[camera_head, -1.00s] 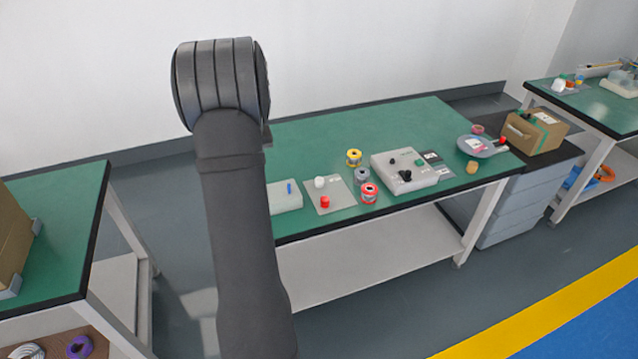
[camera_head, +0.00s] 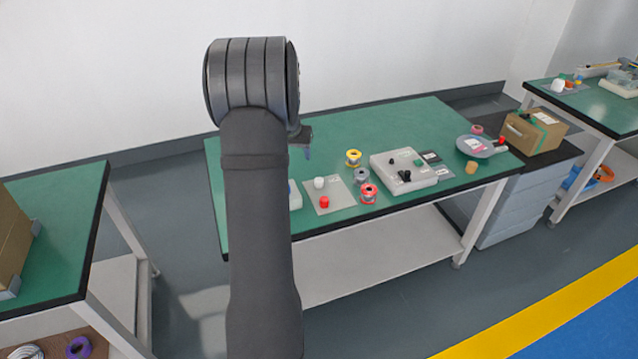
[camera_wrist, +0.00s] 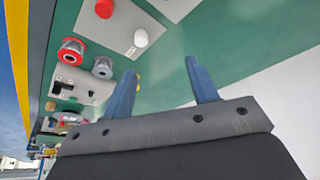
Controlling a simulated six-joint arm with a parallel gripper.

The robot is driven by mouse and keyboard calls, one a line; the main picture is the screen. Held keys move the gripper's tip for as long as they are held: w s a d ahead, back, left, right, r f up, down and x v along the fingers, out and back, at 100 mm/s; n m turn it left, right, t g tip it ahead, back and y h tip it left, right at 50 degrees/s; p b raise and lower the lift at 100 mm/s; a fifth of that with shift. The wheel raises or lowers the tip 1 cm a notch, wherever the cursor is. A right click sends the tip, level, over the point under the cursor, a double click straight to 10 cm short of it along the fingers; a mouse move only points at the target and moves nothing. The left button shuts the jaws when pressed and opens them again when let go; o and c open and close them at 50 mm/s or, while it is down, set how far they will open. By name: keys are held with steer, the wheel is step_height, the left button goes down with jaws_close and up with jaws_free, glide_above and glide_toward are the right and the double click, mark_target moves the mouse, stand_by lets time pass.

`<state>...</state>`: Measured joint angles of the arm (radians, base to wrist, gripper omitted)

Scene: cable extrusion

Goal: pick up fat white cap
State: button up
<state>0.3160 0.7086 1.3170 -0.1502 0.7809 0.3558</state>
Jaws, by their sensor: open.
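The white cap (camera_head: 319,182) stands on a light grey plate (camera_head: 340,194) on the green table, just behind a red cap (camera_head: 324,202). In the wrist view the white cap (camera_wrist: 141,38) shows at the top, beyond my fingertips, with the red cap (camera_wrist: 104,8) to its upper left. My gripper (camera_wrist: 158,75) is open, with two blue fingers apart and nothing between them. In the head view my arm hides most of the gripper; one blue finger shows above the table, behind and left of the white cap. The gripper is clear of the cap.
Right of the plate are a yellow spool (camera_head: 353,158), a grey spool (camera_head: 361,176) and a red spool (camera_head: 369,194). A light grey box with black knobs (camera_head: 404,172) stands further right. The table's back middle is clear.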

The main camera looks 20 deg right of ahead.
steer(key=s+d+m, duration=0.1)
steer(key=d+m, duration=0.1)
steer(key=d, duration=0.2)
glide_above(319, 180)
steer(key=s+a, duration=0.1)
steer(key=s, duration=0.1)
steer(key=shift+h, duration=0.4)
steer(key=f, duration=1.1)
steer(key=shift+w+a, duration=0.15)
steer(key=shift+w, duration=0.05)
steer(key=shift+a+x, duration=0.2)
steer(key=shift+x, duration=2.4)
steer(key=shift+c, duration=0.2)
steer(key=c, duration=1)
